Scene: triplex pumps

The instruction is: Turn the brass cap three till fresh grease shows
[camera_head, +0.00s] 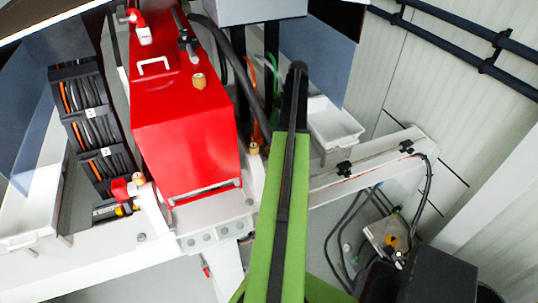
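A small brass cap (199,81) stands on the top of the red pump housing (185,125). A second brass cap (254,149) is low beside the housing's right side, close left of my green arm. A third brass-coloured cap (138,179) sits by a red fitting at the housing's lower left. No number can be read on any of these caps, so I cannot tell which is cap three. No grease can be made out. My green arm reaches up the middle of the view to a black rounded end; no gripper fingers show.
A cable rack (92,125) with tags 1 and 2 stands left of the housing. White trays are at the left (33,213) and right (334,124). A white beam (368,165) runs right. Cables and a small box (388,236) lie lower right. Dark pipes line the wall.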

